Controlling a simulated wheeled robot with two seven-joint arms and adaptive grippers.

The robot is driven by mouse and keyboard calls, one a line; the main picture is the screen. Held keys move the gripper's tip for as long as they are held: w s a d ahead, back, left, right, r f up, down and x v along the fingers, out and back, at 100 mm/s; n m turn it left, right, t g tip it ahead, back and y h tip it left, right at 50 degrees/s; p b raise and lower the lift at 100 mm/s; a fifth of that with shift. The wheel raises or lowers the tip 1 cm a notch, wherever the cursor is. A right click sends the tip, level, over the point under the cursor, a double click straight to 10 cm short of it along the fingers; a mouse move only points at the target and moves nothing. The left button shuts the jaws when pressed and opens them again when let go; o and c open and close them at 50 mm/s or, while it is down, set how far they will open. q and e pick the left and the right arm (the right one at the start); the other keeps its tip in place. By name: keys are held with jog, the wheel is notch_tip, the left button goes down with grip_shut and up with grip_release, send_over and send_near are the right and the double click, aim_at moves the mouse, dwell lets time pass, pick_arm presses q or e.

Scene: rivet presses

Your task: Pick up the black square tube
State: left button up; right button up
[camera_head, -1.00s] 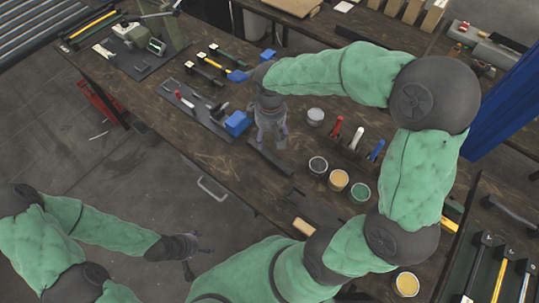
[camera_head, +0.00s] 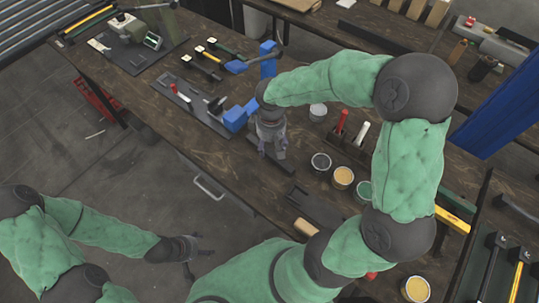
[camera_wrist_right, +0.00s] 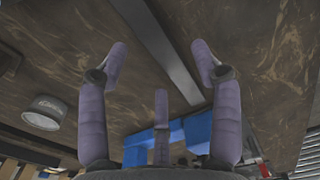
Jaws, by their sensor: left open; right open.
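The black square tube (camera_head: 286,168) lies flat on the brown workbench, near its front edge. In the right wrist view the tube (camera_wrist_right: 160,45) is a long dark bar running diagonally between the fingers, beyond their tips. My right gripper (camera_head: 272,152) is over the tube in the head view and hides its middle. In the wrist view this gripper (camera_wrist_right: 161,62) is open and empty, its purple fingers spread around the line of the tube; whether they touch it I cannot tell. My left gripper (camera_head: 193,250) is open and empty, low at the left, away from the bench.
A blue-handled press (camera_head: 236,118) stands just left of my right gripper. Cups (camera_head: 343,177) and red and white handled tools (camera_head: 341,122) sit to its right. The bench left of the tube (camera_head: 210,145) is clear.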

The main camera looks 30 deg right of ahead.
aim_at(271, 151)
notch_tip(271, 151, down, 3)
jog(key=shift+f+b, duration=0.1)
jog(key=shift+b, duration=0.4)
grip_shut()
